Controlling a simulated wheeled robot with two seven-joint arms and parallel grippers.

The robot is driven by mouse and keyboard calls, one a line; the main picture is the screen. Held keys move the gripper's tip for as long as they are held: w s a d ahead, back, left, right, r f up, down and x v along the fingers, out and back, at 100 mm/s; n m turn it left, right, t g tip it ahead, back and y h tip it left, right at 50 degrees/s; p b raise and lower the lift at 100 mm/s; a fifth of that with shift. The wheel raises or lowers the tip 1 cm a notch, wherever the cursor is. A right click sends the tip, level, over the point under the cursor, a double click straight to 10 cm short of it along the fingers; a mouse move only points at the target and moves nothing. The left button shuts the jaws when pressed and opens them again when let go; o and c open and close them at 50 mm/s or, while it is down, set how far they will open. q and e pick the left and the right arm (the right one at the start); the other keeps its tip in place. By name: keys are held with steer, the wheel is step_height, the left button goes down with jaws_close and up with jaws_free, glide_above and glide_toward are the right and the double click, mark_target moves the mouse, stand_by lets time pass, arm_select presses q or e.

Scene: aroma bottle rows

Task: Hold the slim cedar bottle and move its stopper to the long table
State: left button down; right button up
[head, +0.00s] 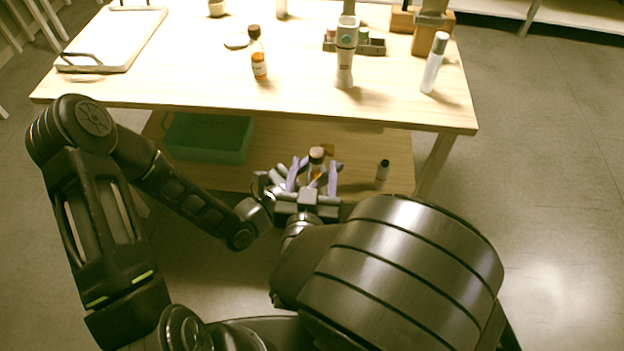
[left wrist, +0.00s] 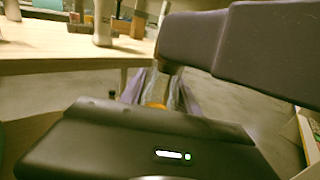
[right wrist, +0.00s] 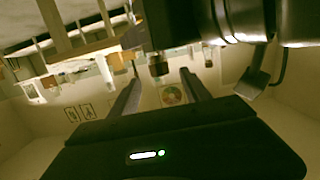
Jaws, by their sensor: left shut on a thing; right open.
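The slim bottle shows an orange patch in the left wrist view (left wrist: 157,105), low between the fingers of my left gripper (left wrist: 160,92), which is shut on it. In the head view the bottle's brown stopper (head: 317,154) stands upright, in front of the long table (head: 200,85). My right gripper (head: 314,174) is open, its two pale fingers on either side of the bottle. In the right wrist view, the brown stopper (right wrist: 158,65) shows between and beyond the open fingers (right wrist: 160,88). Most of the bottle's body is hidden by the grippers.
Below, the shelf holds a green bin (head: 208,138) and a small dark-capped bottle (head: 383,171). The table's front middle is clear.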

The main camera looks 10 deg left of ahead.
mark_target(318, 148)
steer(key=w, duration=0.5)
steer(key=w+f, duration=0.1)
steer(key=w, duration=0.2)
steer(key=shift+w+f, duration=0.1)
steer(key=shift+c, duration=0.4)
jaws_close()
steer(key=shift+r, duration=0.2)
stand_by(1.0)
steer(key=shift+r, duration=0.9)
steer(key=shift+a+r, duration=0.1)
steer(key=shift+r, duration=0.05)
steer(key=shift+r, duration=1.9)
